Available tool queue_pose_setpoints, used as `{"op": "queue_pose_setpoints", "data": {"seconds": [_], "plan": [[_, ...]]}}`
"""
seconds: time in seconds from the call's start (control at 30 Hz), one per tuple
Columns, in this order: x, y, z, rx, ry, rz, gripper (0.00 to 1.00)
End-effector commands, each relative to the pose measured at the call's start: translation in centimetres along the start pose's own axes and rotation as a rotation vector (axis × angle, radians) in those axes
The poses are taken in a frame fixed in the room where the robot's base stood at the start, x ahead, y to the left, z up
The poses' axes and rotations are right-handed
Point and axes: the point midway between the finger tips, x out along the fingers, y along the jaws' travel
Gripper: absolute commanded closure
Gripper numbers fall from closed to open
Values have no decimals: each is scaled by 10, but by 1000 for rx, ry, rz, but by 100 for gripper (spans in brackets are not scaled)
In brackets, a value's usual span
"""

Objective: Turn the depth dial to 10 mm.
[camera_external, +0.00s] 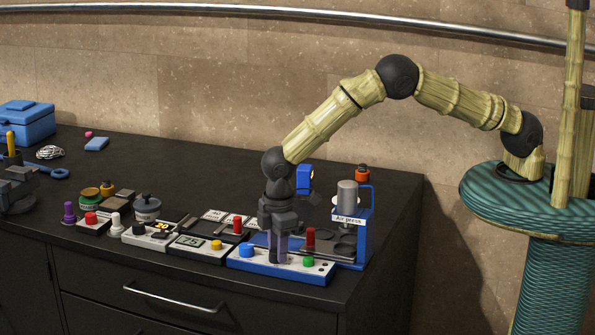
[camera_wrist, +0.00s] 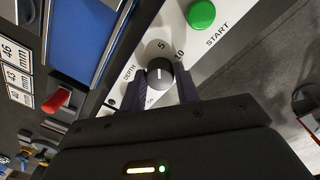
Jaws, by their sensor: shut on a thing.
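The depth dial (camera_wrist: 160,74) is a dark round knob on the white front panel (camera_wrist: 205,58), with DEPTH, 5 and 10 printed around it. Its white line looks to point up, roughly toward the 5 and short of the 10. My gripper (camera_wrist: 157,88) is shut on the dial, one dark finger on each side of it. In the external view my gripper (camera_external: 278,256) points straight down onto the blue-based panel (camera_external: 243,264) and its fingers hide the dial. The air press (camera_external: 348,230) stands just behind the panel.
The green START button (camera_wrist: 202,14) is close to the dial; in the external view it sits right of my fingers, with a blue button (camera_external: 246,250) to their left. A red handle (camera_external: 310,237) stands close behind. Several small devices crowd the left.

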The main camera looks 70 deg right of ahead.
Motion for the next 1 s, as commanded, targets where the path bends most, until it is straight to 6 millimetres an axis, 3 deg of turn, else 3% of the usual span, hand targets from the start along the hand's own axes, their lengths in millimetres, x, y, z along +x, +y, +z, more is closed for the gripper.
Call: {"op": "queue_pose_setpoints", "data": {"seconds": [1.0], "plan": [[-1, -1, -3, 833, -46, 1, 91]]}}
